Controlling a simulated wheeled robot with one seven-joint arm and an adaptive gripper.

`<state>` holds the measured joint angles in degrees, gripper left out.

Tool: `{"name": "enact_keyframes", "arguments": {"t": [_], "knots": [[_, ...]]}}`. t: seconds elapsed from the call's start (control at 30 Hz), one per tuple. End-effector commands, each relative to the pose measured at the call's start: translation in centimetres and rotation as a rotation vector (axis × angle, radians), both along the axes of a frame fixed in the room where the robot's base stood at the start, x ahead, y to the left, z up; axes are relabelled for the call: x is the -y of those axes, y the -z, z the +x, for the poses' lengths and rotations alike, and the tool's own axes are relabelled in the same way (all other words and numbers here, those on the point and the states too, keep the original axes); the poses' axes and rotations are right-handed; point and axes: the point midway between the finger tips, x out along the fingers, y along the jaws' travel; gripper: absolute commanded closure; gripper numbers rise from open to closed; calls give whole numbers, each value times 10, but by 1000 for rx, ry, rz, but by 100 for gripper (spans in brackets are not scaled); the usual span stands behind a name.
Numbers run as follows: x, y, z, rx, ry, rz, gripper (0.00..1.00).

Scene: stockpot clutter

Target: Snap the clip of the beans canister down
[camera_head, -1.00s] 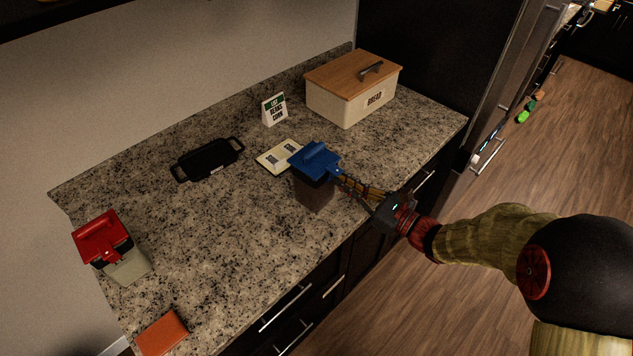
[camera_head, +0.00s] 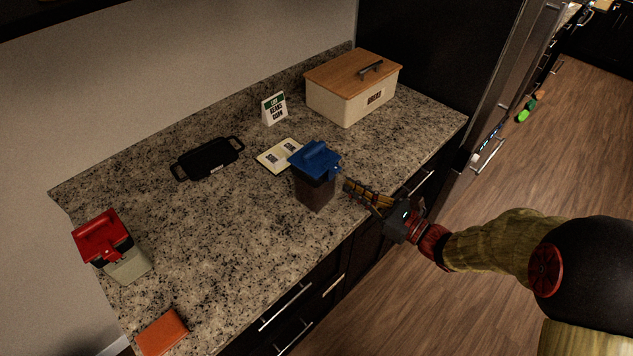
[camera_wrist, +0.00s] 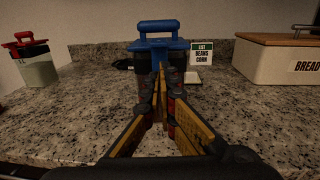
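A clear canister with dark contents (camera_head: 316,195) and a blue lid (camera_head: 315,158) stands upright near the counter's front edge. It also shows in the wrist view, with its blue lid (camera_wrist: 160,45) and handle on top. A small blue clip (camera_head: 335,172) shows at the lid's edge on the side facing my gripper; its exact angle is hard to tell, and my fingers largely cover that area in the wrist view. My gripper (camera_head: 348,185) is just right of the canister, below lid height, with a small gap between. Its fingertips meet, with nothing seen between them.
A red-lidded canister (camera_head: 101,236) with pale contents stands at the left. The middle left is clear.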

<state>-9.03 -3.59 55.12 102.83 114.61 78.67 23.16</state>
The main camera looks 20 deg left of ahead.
Motion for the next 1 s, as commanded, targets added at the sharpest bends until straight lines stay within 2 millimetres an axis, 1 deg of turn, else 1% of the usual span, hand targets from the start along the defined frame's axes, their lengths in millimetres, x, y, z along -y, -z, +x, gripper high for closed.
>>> {"name": "enact_keyframes", "arguments": {"t": [0.03,0.3,0.43,0.57,1.0], "knots": [[6,-1,-1,0,3,0,100],[29,-1,-8,-1,2,-1,100],[37,-1,-11,-1,1,1,100],[40,0,-13,-1,0,1,100],[40,0,-13,1,0,0,100]]}}
